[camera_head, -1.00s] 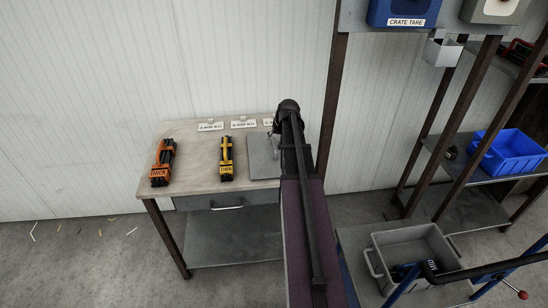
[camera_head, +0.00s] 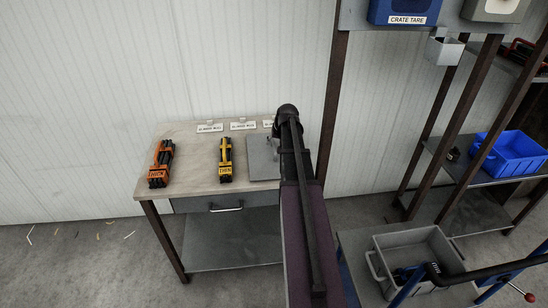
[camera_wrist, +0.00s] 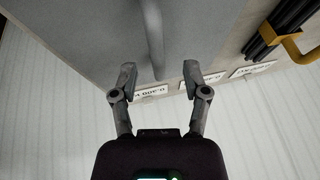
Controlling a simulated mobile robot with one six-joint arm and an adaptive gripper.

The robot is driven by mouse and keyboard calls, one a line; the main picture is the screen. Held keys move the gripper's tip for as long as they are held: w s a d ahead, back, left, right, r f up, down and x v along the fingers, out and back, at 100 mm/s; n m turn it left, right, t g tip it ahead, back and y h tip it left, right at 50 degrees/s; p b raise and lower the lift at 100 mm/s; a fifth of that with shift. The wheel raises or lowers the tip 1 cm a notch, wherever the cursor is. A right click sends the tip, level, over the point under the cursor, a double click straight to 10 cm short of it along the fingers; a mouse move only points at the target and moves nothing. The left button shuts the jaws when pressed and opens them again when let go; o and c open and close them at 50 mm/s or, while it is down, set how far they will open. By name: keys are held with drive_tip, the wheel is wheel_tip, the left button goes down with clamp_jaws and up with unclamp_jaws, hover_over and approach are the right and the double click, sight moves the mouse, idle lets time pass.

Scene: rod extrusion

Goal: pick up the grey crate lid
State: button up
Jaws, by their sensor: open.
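The grey crate lid (camera_head: 261,160) lies flat on the right end of the workbench, partly hidden behind my arm in the head view. In the wrist view the lid (camera_wrist: 85,35) fills the upper part, with its raised bar handle (camera_wrist: 153,38) running down the middle. My gripper (camera_wrist: 158,72) is open and empty. Its two fingers appear on either side of the handle's near end. The gap between fingertips and handle is hard to judge, and I see no clear contact. The fingers are hidden by my arm in the head view.
On the workbench (camera_head: 195,180) stand an orange holder (camera_head: 160,165) and a yellow holder (camera_head: 226,160) with dark rods. Small label cards (camera_head: 243,125) line its back edge by the wall. A grey crate (camera_head: 415,238) stands at lower right, below a blue bin (camera_head: 510,152) on a shelf.

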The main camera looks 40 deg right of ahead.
sight(274, 145)
drive_tip(key=shift+b+x, duration=1.3)
drive_tip(key=shift+x, duration=0.35)
drive_tip(key=shift+s, duration=0.1)
clamp_jaws()
